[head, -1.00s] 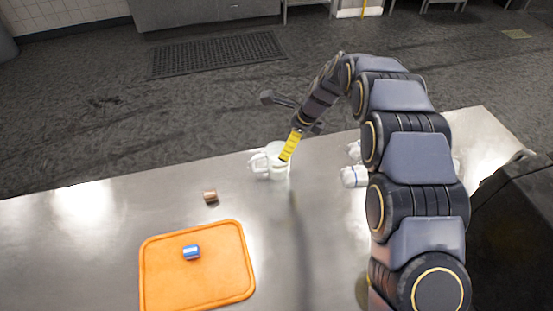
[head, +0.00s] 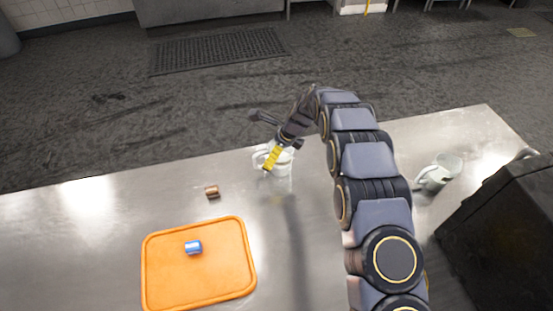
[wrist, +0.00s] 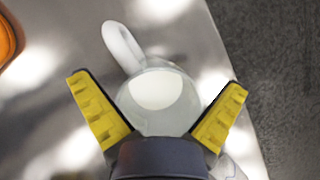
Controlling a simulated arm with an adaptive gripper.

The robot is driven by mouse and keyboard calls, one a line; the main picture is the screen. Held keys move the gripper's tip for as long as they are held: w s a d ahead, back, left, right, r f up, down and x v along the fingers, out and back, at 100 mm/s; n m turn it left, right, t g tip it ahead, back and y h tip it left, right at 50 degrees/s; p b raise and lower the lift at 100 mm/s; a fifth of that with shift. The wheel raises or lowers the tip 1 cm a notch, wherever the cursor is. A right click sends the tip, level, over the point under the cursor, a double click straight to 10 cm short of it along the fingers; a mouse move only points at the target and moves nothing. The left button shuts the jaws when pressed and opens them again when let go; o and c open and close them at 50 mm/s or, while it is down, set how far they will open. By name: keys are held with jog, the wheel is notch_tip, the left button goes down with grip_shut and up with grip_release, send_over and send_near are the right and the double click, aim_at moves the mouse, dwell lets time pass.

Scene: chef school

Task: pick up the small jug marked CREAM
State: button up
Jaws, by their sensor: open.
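A small white jug (head: 285,164) with a loop handle stands on the steel table near its far edge. In the wrist view the jug (wrist: 158,112) is seen from above, with its handle toward the upper left. No CREAM mark is readable on it. My gripper (head: 268,161) is open at the jug, and in the head view it partly covers it. In the wrist view the yellow fingers of my gripper (wrist: 159,84) are spread on either side of the jug, with no clear grip on it.
An orange tray (head: 222,278) holds a blue cylinder (head: 193,247) at the front left. A small brown cylinder (head: 212,192) lies behind it. A pale mug (head: 440,172) stands on the right beside a dark box (head: 505,235). The table's left is clear.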

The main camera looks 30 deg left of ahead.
jog(key=shift+c, duration=0.4)
jog(key=c, duration=0.9)
jog(key=shift+s+f, duration=0.1)
